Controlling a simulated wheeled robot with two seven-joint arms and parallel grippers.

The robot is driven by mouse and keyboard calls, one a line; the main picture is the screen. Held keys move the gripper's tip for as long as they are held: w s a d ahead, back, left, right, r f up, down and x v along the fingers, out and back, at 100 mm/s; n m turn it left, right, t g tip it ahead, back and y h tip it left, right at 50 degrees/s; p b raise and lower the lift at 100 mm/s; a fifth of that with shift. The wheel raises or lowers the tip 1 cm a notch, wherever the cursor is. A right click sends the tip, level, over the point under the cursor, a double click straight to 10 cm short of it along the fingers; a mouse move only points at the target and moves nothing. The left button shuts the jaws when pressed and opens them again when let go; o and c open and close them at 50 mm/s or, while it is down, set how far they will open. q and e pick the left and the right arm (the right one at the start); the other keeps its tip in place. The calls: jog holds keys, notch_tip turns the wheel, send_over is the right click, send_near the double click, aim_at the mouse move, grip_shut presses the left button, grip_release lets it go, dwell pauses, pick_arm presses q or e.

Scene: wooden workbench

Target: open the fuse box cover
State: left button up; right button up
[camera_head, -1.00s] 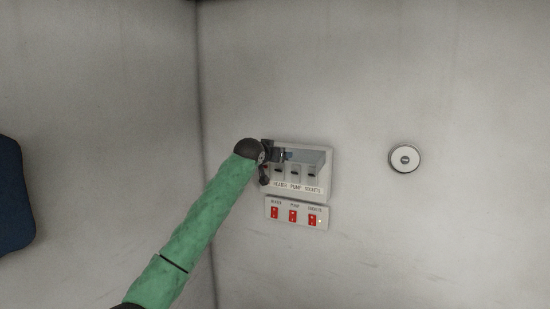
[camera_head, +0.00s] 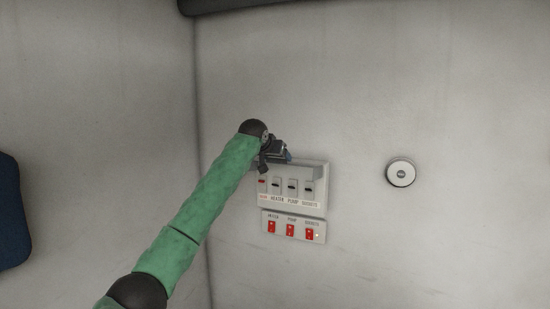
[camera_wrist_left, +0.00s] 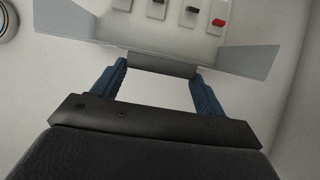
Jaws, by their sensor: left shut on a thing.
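The fuse box (camera_head: 324,187) is a pale wall box with a row of fuse switches, one red at the left end and several with black levers, above a label strip. Its see-through cover (camera_wrist_left: 252,61) is raised and stands out from the box, with the fuses uncovered. My left gripper (camera_head: 283,152) is at the upper left of the box. In the left wrist view its blue fingers (camera_wrist_left: 160,70) are shut on the dark lip of the cover. The gripper and arm hide part of the cover in the head view. My right gripper is not in view.
A panel with red switches (camera_head: 293,228) sits just below the fuse box. A round metal wall fitting (camera_head: 401,172) is to the right. A dark blue object (camera_head: 12,215) is at the left edge. The wall around the box is otherwise bare.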

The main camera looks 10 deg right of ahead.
pick_arm(q)
jog(key=shift+r, duration=0.4)
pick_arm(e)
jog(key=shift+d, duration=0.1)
pick_arm(q)
jog(key=o, duration=1.3)
jog(key=shift+o, duration=0.4)
jog(key=shift+w+d+f, duration=0.1)
jog(key=shift+w+f, duration=0.05)
jog(key=shift+f, duration=0.1)
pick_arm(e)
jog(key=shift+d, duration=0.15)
pick_arm(q)
jog(key=b+v, duration=0.5)
jog(key=v, duration=0.2)
jog(key=shift+s+r, duration=0.2)
jog(key=shift+s, duration=0.1)
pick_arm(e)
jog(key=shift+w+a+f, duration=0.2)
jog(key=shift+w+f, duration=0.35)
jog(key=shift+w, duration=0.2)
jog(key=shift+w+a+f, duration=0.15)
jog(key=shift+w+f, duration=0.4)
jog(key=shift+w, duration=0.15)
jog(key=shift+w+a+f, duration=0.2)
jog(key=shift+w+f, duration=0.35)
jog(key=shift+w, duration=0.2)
